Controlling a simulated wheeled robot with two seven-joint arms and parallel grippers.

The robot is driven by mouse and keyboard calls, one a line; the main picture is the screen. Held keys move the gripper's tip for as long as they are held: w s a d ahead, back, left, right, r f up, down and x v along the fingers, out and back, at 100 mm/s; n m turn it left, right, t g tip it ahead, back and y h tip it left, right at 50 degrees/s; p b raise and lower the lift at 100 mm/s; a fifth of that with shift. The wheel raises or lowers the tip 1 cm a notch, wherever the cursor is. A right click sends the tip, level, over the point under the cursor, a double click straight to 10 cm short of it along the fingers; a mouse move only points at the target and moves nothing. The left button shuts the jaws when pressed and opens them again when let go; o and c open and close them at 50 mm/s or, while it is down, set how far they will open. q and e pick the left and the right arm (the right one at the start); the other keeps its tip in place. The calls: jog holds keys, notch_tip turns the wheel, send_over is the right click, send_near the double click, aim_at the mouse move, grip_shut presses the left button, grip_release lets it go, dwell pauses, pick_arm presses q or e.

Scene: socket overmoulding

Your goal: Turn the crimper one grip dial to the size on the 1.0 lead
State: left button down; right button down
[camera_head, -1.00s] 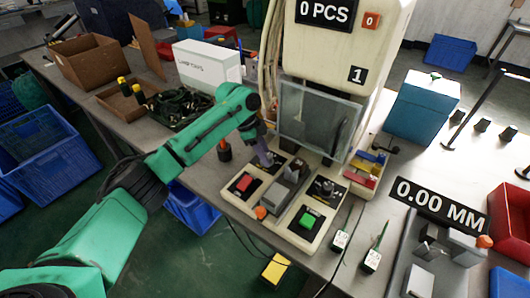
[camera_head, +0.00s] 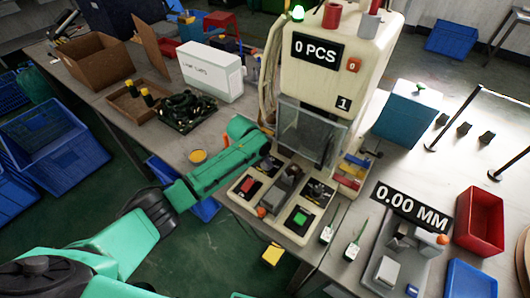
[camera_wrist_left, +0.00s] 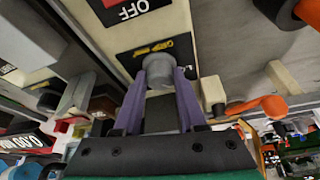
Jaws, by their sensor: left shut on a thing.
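The crimper (camera_head: 330,90) is a cream machine marked 1, with 0 PCS on its display. My left gripper (camera_wrist_left: 158,76) has its purple fingers closed around a round grey dial (camera_wrist_left: 157,65) on a black plate with yellow lettering, too blurred to read fully. In the head view the gripper (camera_head: 268,163) is at the back left of the crimper's base, and my arm hides the dial. Another dial (camera_head: 318,191) sits on the base's right side. Two leads with white tags, a left one (camera_head: 327,235) and a right one (camera_head: 353,251), lie at the front; their print is unreadable.
A red button (camera_head: 249,187) and a green button (camera_head: 299,217) are on the base. A gauge reading 0.00 MM (camera_head: 411,207), a red bin (camera_head: 480,217) and a teal box (camera_head: 408,115) stand to the right. A white carton (camera_head: 210,70) and brown boxes are behind left.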

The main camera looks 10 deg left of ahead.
pick_arm(q)
jog(key=shift+d+r+n+t+y+p, duration=0.15)
jog(key=shift+n+t+y+p, duration=0.2)
jog(key=shift+n+p, duration=0.85)
jog(key=shift+n, duration=0.3)
jog(key=shift+c, duration=2.4)
grip_release()
jog(key=shift+s+r, duration=0.15)
jog(key=shift+r, duration=0.25)
jog(key=v, duration=1.3)
jog(key=shift+r, duration=0.35)
